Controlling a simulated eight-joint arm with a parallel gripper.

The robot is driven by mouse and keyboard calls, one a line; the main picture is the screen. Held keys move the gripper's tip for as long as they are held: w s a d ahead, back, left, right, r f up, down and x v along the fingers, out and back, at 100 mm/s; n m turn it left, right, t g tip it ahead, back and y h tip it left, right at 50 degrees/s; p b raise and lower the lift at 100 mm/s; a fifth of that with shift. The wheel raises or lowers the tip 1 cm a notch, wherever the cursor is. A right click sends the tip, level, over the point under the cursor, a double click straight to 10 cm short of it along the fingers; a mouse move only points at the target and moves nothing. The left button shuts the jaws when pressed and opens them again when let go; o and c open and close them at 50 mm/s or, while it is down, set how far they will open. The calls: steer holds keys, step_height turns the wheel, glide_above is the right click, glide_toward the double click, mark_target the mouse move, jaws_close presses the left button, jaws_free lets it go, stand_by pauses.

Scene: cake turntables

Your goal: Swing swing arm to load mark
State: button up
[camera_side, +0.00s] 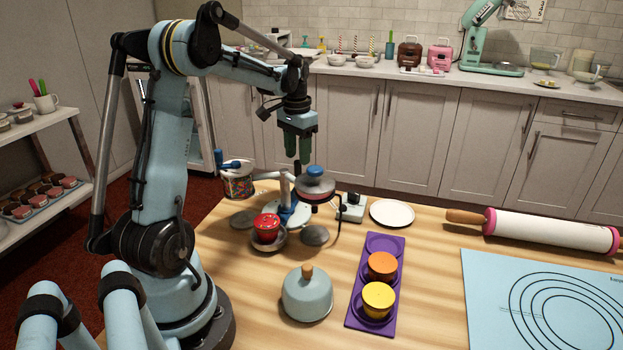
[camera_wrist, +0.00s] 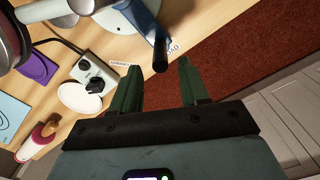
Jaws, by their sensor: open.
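The swing arm (camera_side: 268,176) is a pale bar on a post with a blue base (camera_side: 292,214). A blue handle (camera_side: 231,165) shows at its left end, and a round dark head with a blue cap (camera_side: 315,173) is at the right. My gripper (camera_side: 304,162) points down, just above and behind that head. In the wrist view, my gripper (camera_wrist: 158,76) has its green fingers apart and empty. A blue handle with a dark end (camera_wrist: 160,50) appears beyond the fingertips, apart from them. The load mark (camera_wrist: 173,47) is a small, partly hidden label beside this handle.
A switch box (camera_side: 352,208), white plate (camera_side: 392,213), purple tray (camera_side: 359,314) with orange and yellow cups, and grey dome (camera_side: 307,296) stand nearby. Another label (camera_wrist: 120,63) lies near the table edge.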

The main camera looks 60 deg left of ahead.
steer(key=shift+r, duration=2.55)
steer(key=s+d+r, duration=0.1)
steer(key=d, duration=0.5)
steer(key=s+d+r+t, duration=0.1)
steer(key=s+d, duration=0.1)
steer(key=d, duration=0.5)
steer(key=s+d+r+t, duration=0.1)
steer(key=d, duration=0.6)
steer(key=shift+s+r+m+y, duration=0.2)
steer(key=shift+s+m+y, duration=0.1)
steer(key=shift+s+m, duration=0.1)
steer(key=d+f+m+t, duration=0.2)
steer(key=d+f+t, duration=0.3)
steer(key=d, duration=0.4)
steer(key=shift+s, duration=0.35)
